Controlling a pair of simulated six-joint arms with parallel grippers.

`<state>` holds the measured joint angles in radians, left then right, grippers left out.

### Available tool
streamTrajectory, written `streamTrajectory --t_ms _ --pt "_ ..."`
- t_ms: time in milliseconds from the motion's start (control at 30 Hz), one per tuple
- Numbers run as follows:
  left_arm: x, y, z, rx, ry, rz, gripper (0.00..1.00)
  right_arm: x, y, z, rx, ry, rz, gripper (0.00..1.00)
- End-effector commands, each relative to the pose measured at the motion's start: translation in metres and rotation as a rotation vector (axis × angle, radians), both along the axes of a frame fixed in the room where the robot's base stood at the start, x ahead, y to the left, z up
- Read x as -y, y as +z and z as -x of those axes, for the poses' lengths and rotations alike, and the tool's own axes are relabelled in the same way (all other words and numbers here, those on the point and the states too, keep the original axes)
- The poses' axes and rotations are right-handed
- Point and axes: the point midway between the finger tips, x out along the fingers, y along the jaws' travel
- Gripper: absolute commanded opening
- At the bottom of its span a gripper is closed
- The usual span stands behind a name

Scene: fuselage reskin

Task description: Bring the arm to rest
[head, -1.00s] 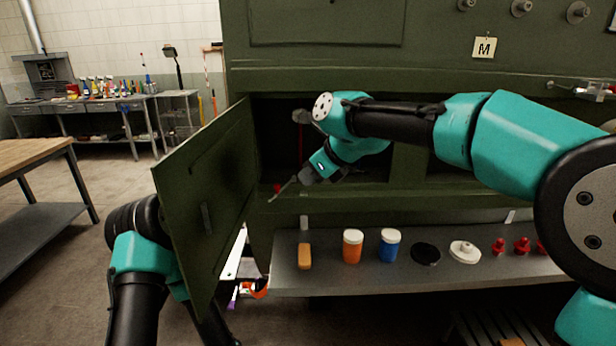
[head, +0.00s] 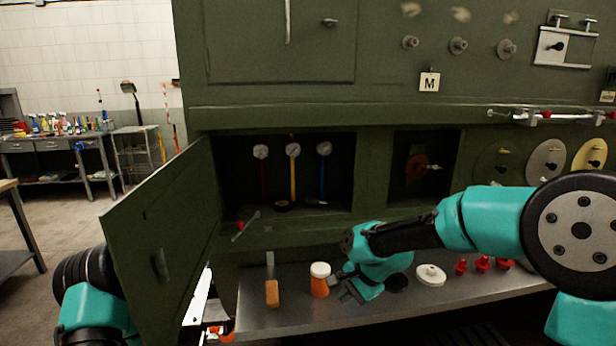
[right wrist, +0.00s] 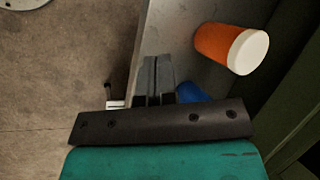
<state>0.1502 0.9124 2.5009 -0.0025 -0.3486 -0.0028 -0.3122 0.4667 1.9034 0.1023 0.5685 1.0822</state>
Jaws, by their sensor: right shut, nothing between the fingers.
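My right arm reaches in from the right in the head view. Its gripper (head: 346,288) is low over the grey shelf, beside the orange jar (head: 320,284) with a white lid. In the right wrist view the gripper fingers (right wrist: 157,78) are together and empty. The orange jar (right wrist: 218,44) lies right of them, apart. Part of a blue jar (right wrist: 190,92) shows close by; my right arm hides it in the head view. My left arm (head: 88,290) is at the lower left, partly behind the open green door (head: 165,225); its gripper is hidden.
The shelf (head: 300,318) also holds an orange block (head: 272,293), a white round part (head: 431,275) and several red parts (head: 482,264). The open bay behind (head: 335,145) has three gauges with coloured lines. Floor (right wrist: 70,70) is clear beside the shelf.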

Motion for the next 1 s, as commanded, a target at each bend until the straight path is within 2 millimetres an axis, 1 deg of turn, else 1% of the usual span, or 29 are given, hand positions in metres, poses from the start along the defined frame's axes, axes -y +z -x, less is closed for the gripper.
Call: streamTrajectory --t_ms 33,67,167,200,267,300,367,400,467,500,567,600,667,700,800,833,900,1000 --pt "0.000 0.000 0.000 0.000 0.000 0.000 0.35 0.010 -0.012 0.006 0.012 0.047 0.020 0.00" --pt "0.000 0.000 0.000 0.000 0.000 0.000 0.35 0.016 -0.018 0.010 0.023 0.080 0.032 0.00" --pt "0.000 0.000 0.000 0.000 0.000 0.000 0.35 0.033 -0.049 0.022 0.050 0.180 0.069 0.00" --pt "0.000 0.000 0.000 0.000 0.000 0.000 0.35 0.040 -0.067 0.027 0.057 0.213 0.084 0.00" --pt "0.000 0.000 0.000 0.000 0.000 0.000 0.35 0.049 -0.095 0.034 0.068 0.250 0.101 0.00" --pt "0.000 0.000 0.000 0.000 0.000 0.000 0.35 0.054 -0.114 0.039 0.072 0.272 0.112 0.00" --pt "0.000 0.000 0.000 0.000 0.000 0.000 0.35 0.063 -0.142 0.049 0.081 0.305 0.127 0.00" --pt "0.000 0.000 0.000 0.000 0.000 0.000 0.35 0.070 -0.162 0.057 0.088 0.329 0.137 0.00" --pt "0.000 0.000 0.000 0.000 0.000 0.000 0.35 0.079 -0.192 0.072 0.095 0.368 0.151 0.00" --pt "0.000 0.000 0.000 0.000 0.000 0.000 0.35 0.086 -0.212 0.084 0.101 0.394 0.160 0.00" --pt "0.000 0.000 0.000 0.000 0.000 0.000 0.35 0.096 -0.240 0.104 0.109 0.440 0.172 0.00" --pt "0.000 0.000 0.000 0.000 0.000 0.000 0.35 0.102 -0.258 0.119 0.115 0.469 0.179 0.00" --pt "0.000 0.000 0.000 0.000 0.000 0.000 0.35 0.110 -0.283 0.143 0.126 0.517 0.188 0.00" --pt "0.000 0.000 0.000 0.000 0.000 0.000 0.35 0.115 -0.297 0.159 0.133 0.546 0.193 0.00" --pt "0.000 0.000 0.000 0.000 0.000 0.000 0.35 0.124 -0.323 0.194 0.152 0.613 0.201 0.00" --pt "0.000 0.000 0.000 0.000 0.000 0.000 0.35 0.125 -0.328 0.201 0.159 0.629 0.204 0.00" --pt "0.000 0.000 0.000 0.000 0.000 0.000 0.35 0.128 -0.336 0.215 0.169 0.654 0.206 0.00" --pt "0.000 0.000 0.000 0.000 0.000 0.000 0.35 0.129 -0.340 0.223 0.179 0.673 0.209 0.00"
